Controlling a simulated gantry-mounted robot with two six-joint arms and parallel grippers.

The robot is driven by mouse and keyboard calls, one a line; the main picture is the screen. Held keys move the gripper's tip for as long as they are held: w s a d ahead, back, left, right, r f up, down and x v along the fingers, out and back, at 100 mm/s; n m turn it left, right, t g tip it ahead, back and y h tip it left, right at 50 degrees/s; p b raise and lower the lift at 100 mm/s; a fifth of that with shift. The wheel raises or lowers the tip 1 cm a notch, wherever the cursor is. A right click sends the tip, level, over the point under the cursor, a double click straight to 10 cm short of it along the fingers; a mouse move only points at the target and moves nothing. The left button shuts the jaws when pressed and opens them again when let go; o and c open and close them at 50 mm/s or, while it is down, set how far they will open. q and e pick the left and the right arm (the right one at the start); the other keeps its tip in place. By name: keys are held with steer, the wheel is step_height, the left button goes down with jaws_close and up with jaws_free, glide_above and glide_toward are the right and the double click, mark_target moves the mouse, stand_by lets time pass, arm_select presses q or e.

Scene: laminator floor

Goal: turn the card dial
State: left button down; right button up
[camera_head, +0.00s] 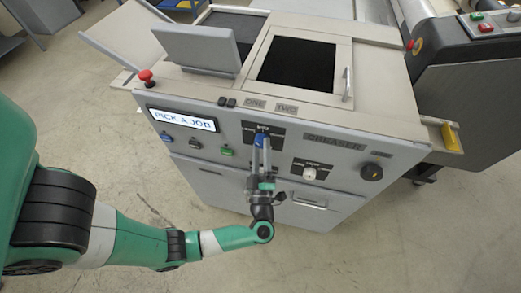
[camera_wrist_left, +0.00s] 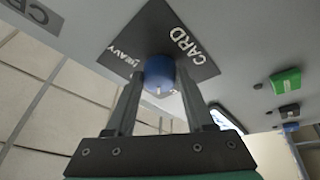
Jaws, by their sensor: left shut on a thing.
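The card dial (camera_head: 259,140) is a blue knob on a black label plate (camera_head: 270,130) on the creaser's front panel. In the left wrist view the dial (camera_wrist_left: 159,72) shows large, with a white pointer mark, beside the printed words CARD and HEAVY. My left gripper (camera_head: 260,148) reaches up to the panel from below. Its two fingers (camera_wrist_left: 160,82) stand on either side of the dial and are shut on it. My right gripper is in neither view.
The panel also holds a lit display (camera_head: 183,119) reading PICK A JOB, a green button (camera_head: 227,151), a white knob (camera_head: 309,173) and a black knob (camera_head: 372,172). A red emergency stop (camera_head: 146,77) stands at the top left corner.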

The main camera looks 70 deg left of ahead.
arm_select(q)
steer(key=shift+w+d+r+n+g, duration=0.1)
steer(key=shift+n+g, duration=0.5)
steer(key=shift+n, duration=0.9)
steer(key=shift+c, duration=1.4)
jaws_free()
steer(key=b+v, duration=0.1)
steer(key=v, duration=1)
steer(key=shift+d+b, duration=0.35)
